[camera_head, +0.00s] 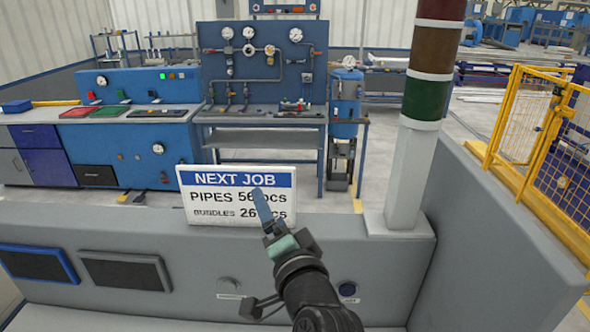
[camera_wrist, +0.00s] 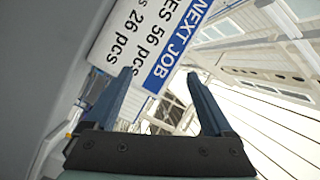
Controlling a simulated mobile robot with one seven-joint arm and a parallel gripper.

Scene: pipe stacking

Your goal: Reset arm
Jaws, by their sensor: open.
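My gripper (camera_head: 262,207) is raised in front of the grey console, with its blue fingers pointing up toward the sign. In the wrist view my gripper (camera_wrist: 158,95) shows two blue fingers spread apart with nothing between them. The white and blue "NEXT JOB" sign (camera_head: 205,213) stands on the console's top edge and lists pipes 56 pcs and bundles 26 pcs. It also shows tilted in the wrist view (camera_wrist: 118,30), beyond the fingers. My gripper overlaps the sign's right part in the head view. No pipes show in or at my gripper.
A signal tower (camera_head: 412,165) rises at right. A yellow fence (camera_head: 530,130) stands at far right. Blue workbenches (camera_head: 140,140) stand behind across open floor.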

